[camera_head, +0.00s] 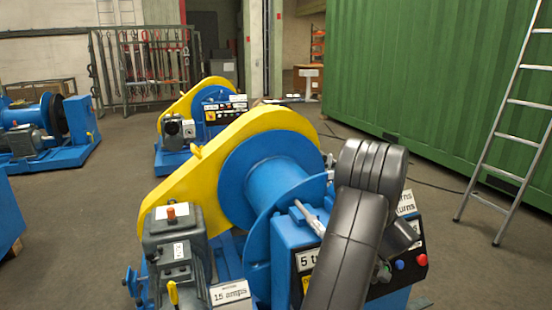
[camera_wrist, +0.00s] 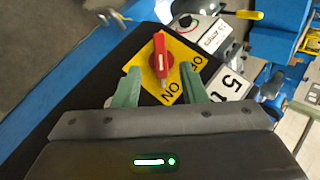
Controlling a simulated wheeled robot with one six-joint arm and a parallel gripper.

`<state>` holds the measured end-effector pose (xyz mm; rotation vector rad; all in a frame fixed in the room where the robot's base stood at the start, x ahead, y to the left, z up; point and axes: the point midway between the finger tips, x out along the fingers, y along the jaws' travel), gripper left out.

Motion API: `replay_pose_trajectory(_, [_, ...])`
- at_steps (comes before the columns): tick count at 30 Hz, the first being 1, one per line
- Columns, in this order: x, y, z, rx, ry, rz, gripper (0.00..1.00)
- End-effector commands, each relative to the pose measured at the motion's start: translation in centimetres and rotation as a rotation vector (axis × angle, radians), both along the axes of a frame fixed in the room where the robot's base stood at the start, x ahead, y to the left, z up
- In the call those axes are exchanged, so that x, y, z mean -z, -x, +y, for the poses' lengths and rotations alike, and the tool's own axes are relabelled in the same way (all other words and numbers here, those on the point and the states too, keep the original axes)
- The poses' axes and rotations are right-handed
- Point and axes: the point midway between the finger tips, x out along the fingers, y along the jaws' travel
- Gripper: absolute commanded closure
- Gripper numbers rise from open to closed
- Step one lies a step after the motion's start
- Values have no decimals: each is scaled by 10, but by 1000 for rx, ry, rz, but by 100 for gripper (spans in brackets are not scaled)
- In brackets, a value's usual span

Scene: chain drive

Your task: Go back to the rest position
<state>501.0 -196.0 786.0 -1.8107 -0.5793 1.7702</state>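My gripper (camera_wrist: 160,72) shows two green fingers in the wrist view, spread apart with nothing gripped. A red rotary switch (camera_wrist: 159,52) on a yellow plate (camera_wrist: 189,61) lies just ahead, between the fingertips in the picture; I see no finger clearly touching it. Its lower end points toward the "ON" lettering. In the head view, my dark arm reaches down over the blue control box (camera_head: 290,236) of the nearest winch and hides much of its panel; the gripper and switch cannot be made out there.
The winch has a yellow chain guard (camera_head: 228,150), a blue drum (camera_head: 277,184) and a grey motor (camera_head: 174,240). Panel buttons (camera_head: 421,260) sit right of my arm. Other winches (camera_head: 205,110) stand behind. A ladder (camera_head: 507,130) leans by a green container (camera_head: 430,80).

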Motion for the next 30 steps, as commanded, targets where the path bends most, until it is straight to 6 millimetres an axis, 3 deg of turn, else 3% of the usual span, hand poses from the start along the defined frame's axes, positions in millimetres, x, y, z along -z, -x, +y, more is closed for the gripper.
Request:
replay_pose_trajectory(8, [-44, 3, -37, 3, 2, -1, 62])
replay_pose_trajectory(10, [-27, 3, -22, -2, -3, 6, 62])
replay_pose_trajectory(27, [61, -3, 52, -2, -1, 4, 62])
replay_pose_trajectory(30, [62, -4, 56, -29, 51, -20, 62])
